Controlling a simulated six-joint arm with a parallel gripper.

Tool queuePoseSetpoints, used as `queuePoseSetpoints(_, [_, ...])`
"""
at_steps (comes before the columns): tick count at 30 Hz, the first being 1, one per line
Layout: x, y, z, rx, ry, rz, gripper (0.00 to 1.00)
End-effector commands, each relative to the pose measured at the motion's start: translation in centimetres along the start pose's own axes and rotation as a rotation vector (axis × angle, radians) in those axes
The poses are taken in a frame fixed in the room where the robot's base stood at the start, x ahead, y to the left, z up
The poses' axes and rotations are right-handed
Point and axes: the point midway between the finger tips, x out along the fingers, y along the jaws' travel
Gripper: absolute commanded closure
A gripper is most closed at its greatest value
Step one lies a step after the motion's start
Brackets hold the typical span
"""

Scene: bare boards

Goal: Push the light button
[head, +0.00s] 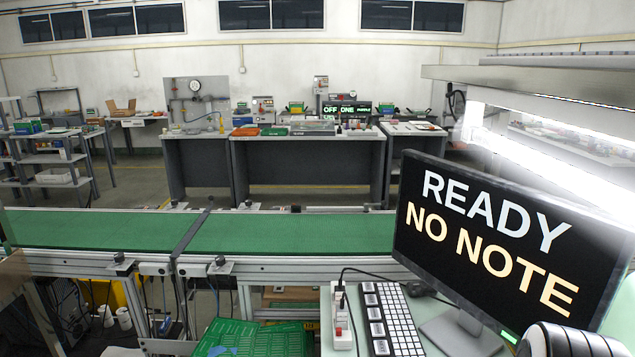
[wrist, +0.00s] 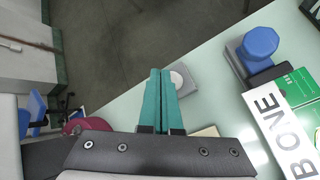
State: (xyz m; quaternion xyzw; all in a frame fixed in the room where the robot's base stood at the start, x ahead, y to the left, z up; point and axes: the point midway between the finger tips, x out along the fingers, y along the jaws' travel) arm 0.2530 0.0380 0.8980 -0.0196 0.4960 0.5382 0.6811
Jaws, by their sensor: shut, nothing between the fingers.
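My gripper (wrist: 160,74) shows in the wrist view with its two teal fingers shut together and nothing between them. A small grey block with a round pale button (wrist: 178,80) sits on the pale table top (wrist: 120,110) just right of the fingertips. The fingers partly cover the block, and I cannot tell whether they touch it. I cannot tell for sure that this is the light button. My gripper and this block are not seen in the head view.
The head view shows a monitor (head: 490,240) reading "READY NO NOTE", a keyboard (head: 398,322) and a green conveyor (head: 290,232).

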Motion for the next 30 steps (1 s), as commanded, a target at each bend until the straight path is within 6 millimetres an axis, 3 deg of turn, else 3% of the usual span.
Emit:
queuePoseSetpoints(21, [0.65, -0.48, -0.49, 0.0, 0.0, 0.0, 1.0])
queuePoseSetpoints(30, [-0.05, -0.02, 0.01, -0.001, 0.0, -0.001, 1.0])
